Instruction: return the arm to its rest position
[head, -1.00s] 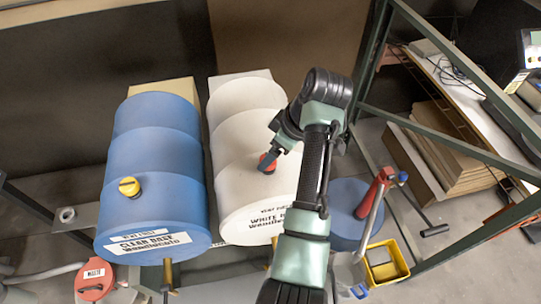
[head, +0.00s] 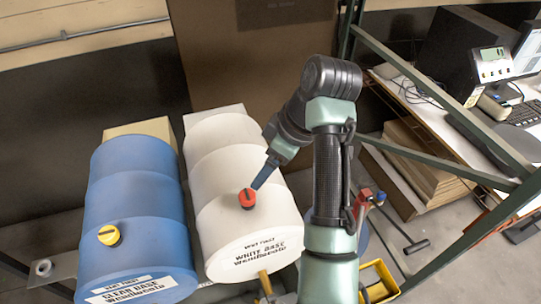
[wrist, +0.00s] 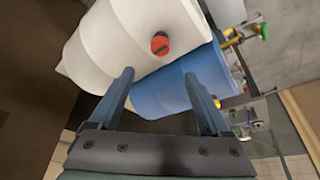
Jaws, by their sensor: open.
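My arm rises in front of the drums in the head view, bent at the top. My gripper (head: 262,176) points down to the left, its tip close to the red cap (head: 248,198) of the white drum in the picture; the true gap is hard to judge there. In the wrist view my gripper (wrist: 161,77) has its two blue fingers wide apart with nothing held between them. The red cap (wrist: 160,43) shows beyond the fingertips, apart from them, on the white drum (wrist: 130,45). The blue drum (wrist: 178,88) lies beside it.
The blue drum with a yellow cap (head: 109,235) lies left of the white drum (head: 240,225). A green metal frame (head: 440,165) stands to the right, with a desk and monitor behind it. A yellow bin (head: 380,283) sits low right of my arm.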

